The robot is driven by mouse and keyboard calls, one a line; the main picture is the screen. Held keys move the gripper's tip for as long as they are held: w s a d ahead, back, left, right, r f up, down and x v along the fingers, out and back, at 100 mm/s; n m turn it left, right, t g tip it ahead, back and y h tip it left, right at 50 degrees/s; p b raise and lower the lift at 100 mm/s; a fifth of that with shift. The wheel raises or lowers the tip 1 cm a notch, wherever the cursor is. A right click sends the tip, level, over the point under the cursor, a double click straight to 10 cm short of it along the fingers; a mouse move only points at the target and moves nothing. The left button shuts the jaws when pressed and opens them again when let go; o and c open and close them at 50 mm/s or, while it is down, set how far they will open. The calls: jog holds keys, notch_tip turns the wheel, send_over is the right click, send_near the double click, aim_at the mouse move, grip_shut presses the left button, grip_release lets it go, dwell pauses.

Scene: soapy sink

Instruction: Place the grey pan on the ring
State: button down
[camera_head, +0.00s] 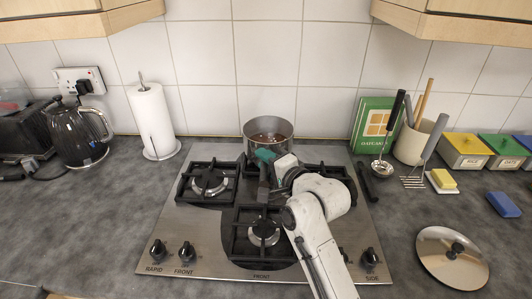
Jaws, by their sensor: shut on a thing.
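The grey pan (253,133) is at the back middle of the steel hob (160,251), upright, with brownish contents inside. Its dark handle (263,190) points toward the front. My gripper (265,157) comes in from the right and is shut on the handle close to the pan; its teal fingers show there. I cannot tell whether the pan rests on a support or hangs just above it. The left ring (211,181) and the front ring (264,233) are bare. My arm hides much of the hob's right side.
A paper towel roll (153,118) and a black kettle (78,132) stand left.

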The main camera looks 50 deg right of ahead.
jog(key=shift+r, duration=0.1)
jog(key=c, duration=1.3)
grip_release()
jog(key=shift+f, duration=0.3)
jog(key=o, duration=0.5)
jog(key=shift+r, duration=0.1)
jog(key=shift+s+r, duration=0.1)
jog(key=shift+s, duration=0.05)
jog(key=b+v, duration=0.1)
jog(key=v, duration=1)
jog(key=shift+s+a+r, duration=0.1)
jog(key=shift+s+a, duration=0.05)
jog(key=shift+s, duration=0.2)
